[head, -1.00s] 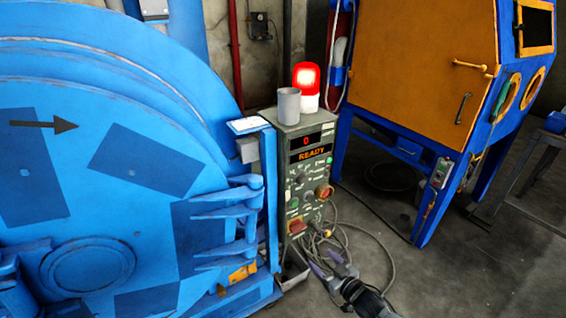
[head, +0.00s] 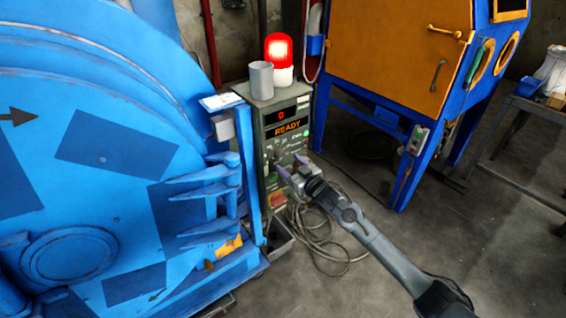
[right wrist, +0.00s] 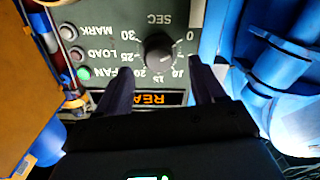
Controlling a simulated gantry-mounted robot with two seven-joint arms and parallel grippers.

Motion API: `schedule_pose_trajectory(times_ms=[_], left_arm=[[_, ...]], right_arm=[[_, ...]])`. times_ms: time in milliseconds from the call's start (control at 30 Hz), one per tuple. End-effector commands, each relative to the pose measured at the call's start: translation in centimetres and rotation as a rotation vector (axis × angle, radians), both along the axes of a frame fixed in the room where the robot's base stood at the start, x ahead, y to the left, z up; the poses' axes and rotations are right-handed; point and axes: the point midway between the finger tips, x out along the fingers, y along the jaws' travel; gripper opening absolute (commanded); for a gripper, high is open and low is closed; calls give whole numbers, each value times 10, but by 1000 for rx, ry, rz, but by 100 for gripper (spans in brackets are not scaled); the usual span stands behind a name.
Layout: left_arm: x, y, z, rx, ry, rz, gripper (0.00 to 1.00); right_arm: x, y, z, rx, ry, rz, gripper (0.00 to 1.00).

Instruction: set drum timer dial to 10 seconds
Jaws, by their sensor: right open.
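The drum timer dial (right wrist: 160,52) is a round black knob on the grey-green control panel (right wrist: 128,12), shown upside down in the right wrist view. Its scale is marked SEC, from 0 to 30. A small light mark on the knob seems to point to the lower right, but I cannot read its exact setting. My right gripper (right wrist: 160,66) is open, its dark fingers on either side of the knob; I cannot tell whether they touch it. In the head view, my right gripper (head: 290,165) is at the panel front. My left gripper is not in view.
The control box display (head: 288,127) reads 0 and READY. A lit red beacon (head: 279,50) and grey cup (head: 261,80) stand on top. The blue drum machine (head: 110,130) is close on the left; an orange and blue cabinet (head: 390,60) is right. Cables (head: 310,235) lie below.

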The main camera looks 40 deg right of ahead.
Motion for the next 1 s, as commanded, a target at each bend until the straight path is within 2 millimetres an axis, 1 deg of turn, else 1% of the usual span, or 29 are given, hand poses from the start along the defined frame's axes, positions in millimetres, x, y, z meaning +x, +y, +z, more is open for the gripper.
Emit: schedule_pose_trajectory(times_ms=[33, 100, 333, 500, 800, 833, 867, 1000], left_arm=[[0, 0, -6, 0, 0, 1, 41], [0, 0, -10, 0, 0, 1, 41], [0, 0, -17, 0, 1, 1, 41], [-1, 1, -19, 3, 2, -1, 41], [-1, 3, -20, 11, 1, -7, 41], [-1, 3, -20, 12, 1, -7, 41], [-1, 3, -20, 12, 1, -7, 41], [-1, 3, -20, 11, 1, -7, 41]], right_arm=[[8, -1, -1, 1, -2, -2, 68], [17, -1, -1, 1, -2, -2, 68], [38, -1, -1, 1, -1, 0, 68], [44, -1, 0, 0, -1, 0, 68], [45, -2, 0, 0, 0, 0, 68], [45, -2, 0, 0, 0, 0, 67], [45, -2, 0, 0, 0, 0, 62], [45, -2, 0, 0, 0, 0, 41]])
